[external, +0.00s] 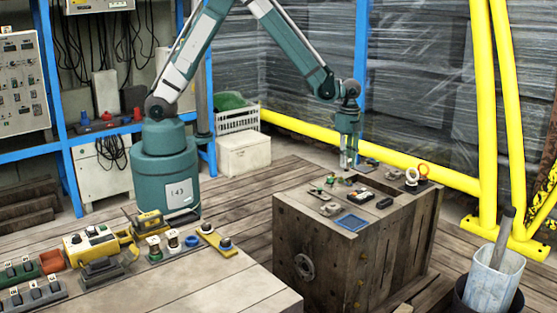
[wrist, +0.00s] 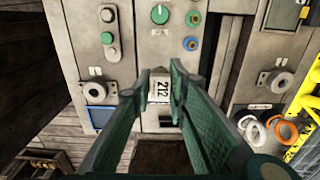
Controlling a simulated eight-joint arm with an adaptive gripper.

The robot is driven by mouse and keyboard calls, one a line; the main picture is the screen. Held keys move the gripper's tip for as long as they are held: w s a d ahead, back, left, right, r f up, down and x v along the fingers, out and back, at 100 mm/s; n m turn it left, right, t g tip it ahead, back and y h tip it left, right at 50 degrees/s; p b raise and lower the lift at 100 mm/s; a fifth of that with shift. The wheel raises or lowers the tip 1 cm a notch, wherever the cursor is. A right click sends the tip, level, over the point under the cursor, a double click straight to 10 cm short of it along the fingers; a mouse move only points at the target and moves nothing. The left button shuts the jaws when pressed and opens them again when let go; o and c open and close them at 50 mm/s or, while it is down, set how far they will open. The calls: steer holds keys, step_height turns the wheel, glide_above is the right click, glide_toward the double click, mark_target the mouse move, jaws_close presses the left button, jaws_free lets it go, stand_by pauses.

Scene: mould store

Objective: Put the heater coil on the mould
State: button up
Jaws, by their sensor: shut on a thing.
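My gripper (external: 347,163) hangs over the back part of a large brown block (external: 335,250), pointing down. In the wrist view its green fingers (wrist: 161,88) are closed on a small pale piece marked 212 (wrist: 160,86); I cannot tell what this piece is in the external view. A white ring (external: 411,176) and an orange ring (external: 422,169) stand at the block's right end; they also show as coil-like rings in the wrist view, orange ones (wrist: 285,130) and a white one (wrist: 247,125). I cannot tell for sure which thing is the heater coil or the mould.
The block top holds several small fittings, a blue-framed tray (external: 352,222) and a dark slot. A front-left bench (external: 215,290) carries more parts. A bucket with a pipe (external: 492,275) and yellow rails (external: 484,110) stand at the right.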

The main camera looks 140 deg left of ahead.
steer(key=shift+s+a, duration=0.15)
steer(key=shift+f+b, duration=0.75)
steer(key=shift+f, duration=2.4)
steer(key=shift+f+b, duration=0.5)
steer(key=shift+f, duration=1.35)
steer(key=shift+f, duration=0.15)
steer(key=o, duration=0.9)
